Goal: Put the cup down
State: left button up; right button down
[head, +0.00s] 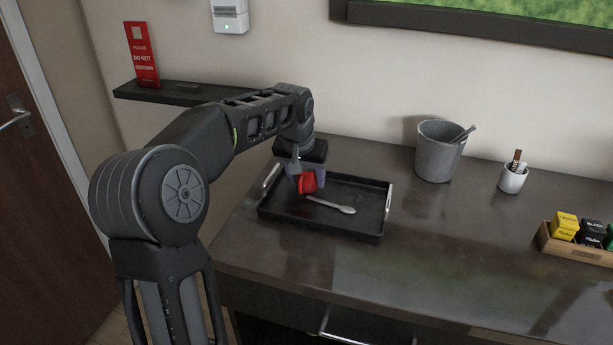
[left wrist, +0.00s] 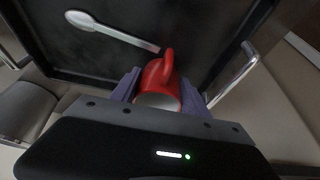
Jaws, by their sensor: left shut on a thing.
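A red cup (head: 308,183) with a white inside is between the fingers of my left gripper (head: 307,181), over the left part of a black tray (head: 362,226). In the left wrist view the cup (left wrist: 158,86) shows its handle pointing up the picture, and the purple-grey fingers of the gripper (left wrist: 157,88) are shut on its sides. The fingers hide part of the cup. I cannot tell whether the cup's base touches the tray. A light spoon (head: 331,205) lies in the tray beside the cup. My right gripper is not in view.
The tray has metal handles (head: 388,202) at its ends. On the dark counter (head: 420,240) stand a grey bucket (head: 437,155) with tongs, a small white cup (head: 512,181) with sticks, and a wooden box (head: 572,246) of packets. The counter front right of the tray is clear.

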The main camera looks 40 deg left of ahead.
pick_arm(q)
jog(key=shift+f, duration=0.15)
jog(key=o, duration=1.5)
jog(key=shift+c, duration=0.2)
jog(key=v, duration=1.2)
jog(key=shift+r, duration=0.25)
